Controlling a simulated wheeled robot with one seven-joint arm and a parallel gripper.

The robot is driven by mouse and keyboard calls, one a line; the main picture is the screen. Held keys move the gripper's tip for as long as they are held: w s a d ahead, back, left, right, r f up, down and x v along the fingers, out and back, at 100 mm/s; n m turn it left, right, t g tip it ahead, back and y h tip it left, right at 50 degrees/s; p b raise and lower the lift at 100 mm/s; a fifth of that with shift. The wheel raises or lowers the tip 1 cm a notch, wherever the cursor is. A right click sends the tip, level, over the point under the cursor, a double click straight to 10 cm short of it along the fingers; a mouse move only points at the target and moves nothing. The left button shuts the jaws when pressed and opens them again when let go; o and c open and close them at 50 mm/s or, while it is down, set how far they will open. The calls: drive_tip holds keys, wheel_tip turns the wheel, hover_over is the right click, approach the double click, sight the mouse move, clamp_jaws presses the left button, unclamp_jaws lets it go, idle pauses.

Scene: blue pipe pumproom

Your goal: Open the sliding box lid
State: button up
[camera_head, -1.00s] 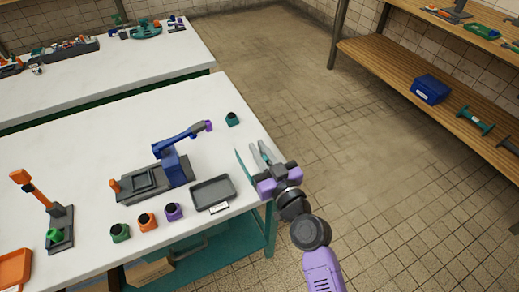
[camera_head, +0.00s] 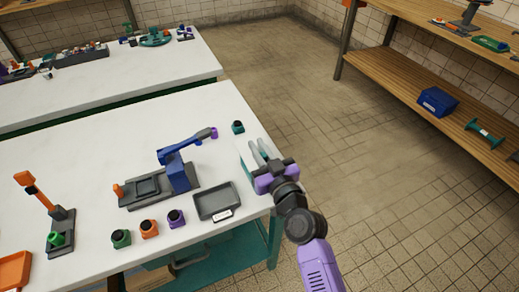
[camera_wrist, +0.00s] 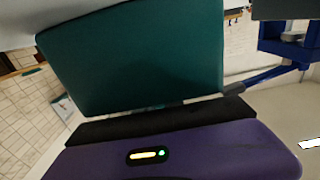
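No sliding lid can be made out clearly. A closed-looking blue box (camera_head: 437,102) with a pale label rests on the lower wooden shelf at the right; its lid details are too small to tell. My gripper (camera_head: 259,146) is over the right edge of the near white table, far to the left of that box.
The near white table (camera_head: 90,175) holds a grey tray (camera_head: 217,201), a blue-armed device (camera_head: 178,172), several small coloured cups and an orange-armed stand (camera_head: 60,230). The wooden shelf (camera_head: 400,83) stands right. Tiled floor (camera_head: 340,150) between table and shelf is clear.

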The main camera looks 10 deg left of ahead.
sight(265, 159)
drive_tip(key=o, duration=0.5)
drive_tip(key=shift+c, duration=0.2)
drive_tip(key=shift+b+v, duration=0.7)
drive_tip(key=shift+v, duration=3.2)
